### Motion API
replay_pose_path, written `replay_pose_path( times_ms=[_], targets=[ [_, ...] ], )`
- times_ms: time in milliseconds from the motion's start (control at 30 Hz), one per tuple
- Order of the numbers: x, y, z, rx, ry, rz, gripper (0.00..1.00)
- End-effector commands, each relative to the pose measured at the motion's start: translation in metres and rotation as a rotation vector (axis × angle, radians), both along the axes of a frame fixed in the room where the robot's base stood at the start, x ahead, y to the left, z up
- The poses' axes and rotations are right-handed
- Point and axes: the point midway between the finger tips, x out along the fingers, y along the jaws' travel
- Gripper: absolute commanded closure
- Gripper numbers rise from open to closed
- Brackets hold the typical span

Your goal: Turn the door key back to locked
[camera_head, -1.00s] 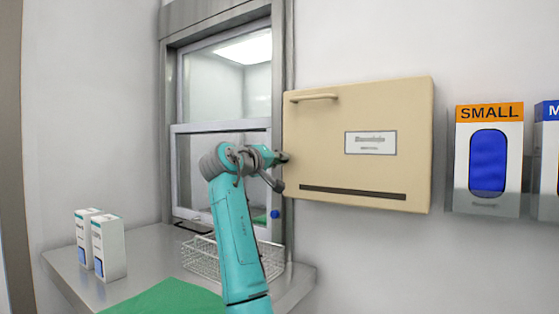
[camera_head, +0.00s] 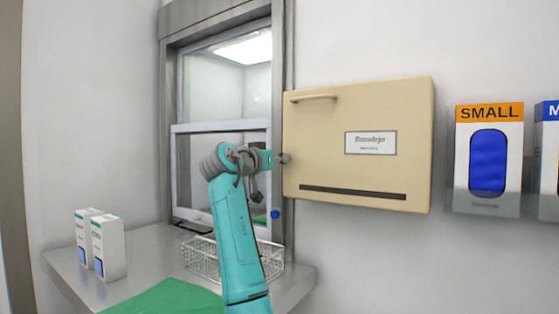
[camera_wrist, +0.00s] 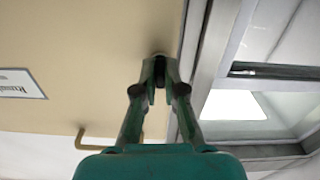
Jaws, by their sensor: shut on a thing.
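My gripper (camera_head: 284,158) is at the left edge of the beige wall cabinet (camera_head: 360,110) in the head view. In the wrist view my gripper (camera_wrist: 160,72) has its fingers brought together, shut on a small dark piece, seemingly the key (camera_wrist: 160,58), at the cabinet's face near its edge. The fingers hide most of the key, so its exact angle cannot be told. The cabinet door (camera_wrist: 90,60) fills the left of the wrist view and looks closed.
A metal-framed pass-through window (camera_head: 222,127) stands left of the cabinet. A wire basket (camera_head: 203,262), two white boxes (camera_head: 108,248) and a green cloth (camera_head: 170,298) are on the steel counter (camera_head: 70,270) below. Glove dispensers (camera_head: 488,190) hang at right.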

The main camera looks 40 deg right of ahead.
Motion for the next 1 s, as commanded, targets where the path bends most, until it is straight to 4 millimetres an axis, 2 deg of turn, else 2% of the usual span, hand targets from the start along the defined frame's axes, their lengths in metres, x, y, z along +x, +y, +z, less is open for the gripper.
replay_pose_path(
  times_ms=[300,767,800,867,1000],
  targets=[
    [0.0001,-0.0011,0.0008,0.028,-0.081,0.001,1.0],
    [0.0001,-0.0011,0.001,0.03,-0.092,0.001,1.0],
    [0.0001,-0.0011,0.001,0.031,-0.092,0.001,0.81],
    [0.0,-0.0012,0.0009,0.031,-0.091,0.0,0.66],
    [0.0,-0.0007,0.0006,0.032,-0.091,0.0,0.66]
  ],
)
